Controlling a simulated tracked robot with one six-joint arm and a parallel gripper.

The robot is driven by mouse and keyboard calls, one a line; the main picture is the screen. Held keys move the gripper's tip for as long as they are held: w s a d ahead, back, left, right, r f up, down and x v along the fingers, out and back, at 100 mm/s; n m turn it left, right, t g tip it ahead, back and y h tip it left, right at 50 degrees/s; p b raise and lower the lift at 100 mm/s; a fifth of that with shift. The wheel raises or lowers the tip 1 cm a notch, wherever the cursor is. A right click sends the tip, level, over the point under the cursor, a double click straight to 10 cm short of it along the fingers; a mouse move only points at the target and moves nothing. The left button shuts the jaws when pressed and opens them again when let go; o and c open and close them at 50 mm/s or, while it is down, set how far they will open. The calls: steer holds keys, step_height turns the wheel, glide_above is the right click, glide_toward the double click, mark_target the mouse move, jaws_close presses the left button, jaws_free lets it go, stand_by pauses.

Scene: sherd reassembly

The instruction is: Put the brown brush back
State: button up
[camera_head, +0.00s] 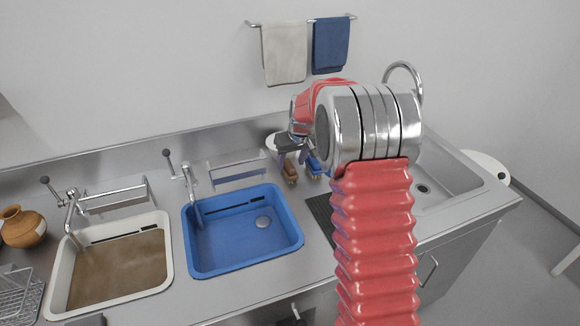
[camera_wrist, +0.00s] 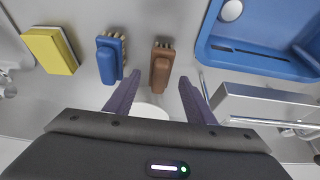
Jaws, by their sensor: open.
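The brown brush (camera_head: 290,171) lies on the steel counter to the right of the blue basin, bristles to one side. In the wrist view the brown brush (camera_wrist: 162,68) lies ahead of and between the fingers of my gripper (camera_wrist: 153,88). My gripper is open and empty, and its fingers (camera_head: 294,146) show near the brush in the head view. The blue brush (camera_wrist: 110,58) lies beside the brown one; it also shows in the head view (camera_head: 314,165). A white round thing (camera_wrist: 150,111) lies partly hidden behind my gripper.
A yellow sponge (camera_wrist: 50,50) lies beyond the blue brush. The blue basin (camera_head: 243,262) and a white basin (camera_head: 110,300) with brown water are at left. A steel rail (camera_head: 235,178) stands behind the blue basin. A clay pot (camera_head: 22,228) is far left.

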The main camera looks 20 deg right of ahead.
steer(key=v, duration=0.7)
steer(key=shift+r, duration=0.3)
steer(key=shift+s, duration=0.15)
steer(key=s+a+r, duration=0.5)
steer(key=s, duration=0.4)
steer(key=s+a+r, duration=0.5)
steer(key=s, duration=0.4)
steer(key=s+a+f, duration=0.1)
steer(key=s+a, duration=0.1)
steer(key=s, duration=0.8)
steer(key=s+a+f+t, duration=0.1)
steer(key=s+a, duration=0.1)
steer(key=s, duration=0.8)
steer(key=shift+a, duration=0.35)
